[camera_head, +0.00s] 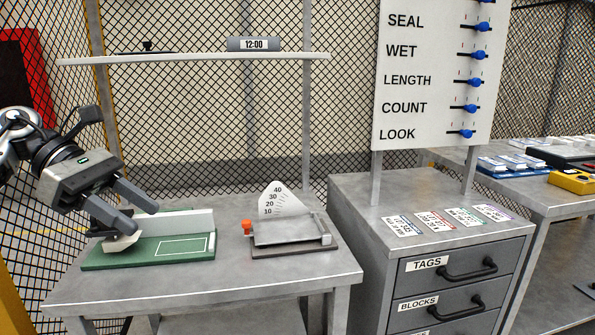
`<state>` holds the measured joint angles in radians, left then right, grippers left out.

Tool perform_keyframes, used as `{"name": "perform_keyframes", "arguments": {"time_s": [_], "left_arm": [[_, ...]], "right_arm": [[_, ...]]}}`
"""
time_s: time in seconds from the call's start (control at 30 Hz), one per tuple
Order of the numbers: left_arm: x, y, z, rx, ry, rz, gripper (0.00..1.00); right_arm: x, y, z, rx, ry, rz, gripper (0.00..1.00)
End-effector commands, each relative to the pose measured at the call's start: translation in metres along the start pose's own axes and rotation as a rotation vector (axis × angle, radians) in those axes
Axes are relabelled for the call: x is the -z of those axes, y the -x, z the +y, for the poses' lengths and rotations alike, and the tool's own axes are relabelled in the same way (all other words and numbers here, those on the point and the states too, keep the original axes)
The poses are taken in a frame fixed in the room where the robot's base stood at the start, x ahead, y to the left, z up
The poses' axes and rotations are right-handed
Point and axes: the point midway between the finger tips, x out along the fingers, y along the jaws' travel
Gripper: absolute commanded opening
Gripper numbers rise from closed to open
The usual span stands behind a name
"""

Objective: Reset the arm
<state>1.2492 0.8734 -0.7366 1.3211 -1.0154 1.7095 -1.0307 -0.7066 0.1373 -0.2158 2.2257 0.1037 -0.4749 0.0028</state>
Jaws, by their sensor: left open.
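My left gripper (143,219) comes in from the left, its two fingers apart and pointing down to the right. It is over or just in front of the left end of a green board with a white upright back wall (182,222); the gap between them is hard to judge. A pale piece (122,243) shows just under the fingers; I cannot tell whether they touch it. To the right stands a small grey device (285,233) with a white fan-shaped scale (272,200) marked 10 to 40 and an orange-red knob (247,227). My right gripper is out of view.
Both fixtures stand on a grey metal table (300,272). A shelf (200,58) with a 12:00 clock (253,44) runs above. At right are a drawer cabinet (450,262) with several tags on top and a white board (425,70) with blue sliders. The table's front right is clear.

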Motion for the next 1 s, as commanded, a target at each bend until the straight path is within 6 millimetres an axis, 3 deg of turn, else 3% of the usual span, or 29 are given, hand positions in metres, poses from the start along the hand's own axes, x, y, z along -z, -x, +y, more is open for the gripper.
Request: {"name": "perform_keyframes", "arguments": {"time_s": [0.43, 0.57, 0.67, 0.77, 0.83, 1.0], "left_arm": [[-0.031, -0.11, 0.002, 0.095, 0.304, -0.46, 0.45], [-0.043, -0.143, -0.003, 0.149, 0.53, -0.696, 0.45], [-0.046, -0.165, -0.005, 0.205, 0.81, -0.936, 0.45], [-0.035, -0.178, -0.005, 0.258, 1.148, -1.18, 0.45], [-0.016, -0.186, -0.005, 0.291, 1.405, -1.341, 0.45], [0.061, -0.21, -0.025, 0.34, 2.08, -1.697, 0.45]], "right_arm": [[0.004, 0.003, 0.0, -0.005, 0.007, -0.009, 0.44], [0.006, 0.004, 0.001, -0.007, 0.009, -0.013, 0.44], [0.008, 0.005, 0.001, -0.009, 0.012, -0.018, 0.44], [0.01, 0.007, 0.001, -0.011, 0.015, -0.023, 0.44], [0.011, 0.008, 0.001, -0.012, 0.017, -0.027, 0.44], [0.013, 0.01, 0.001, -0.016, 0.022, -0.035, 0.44]]}}
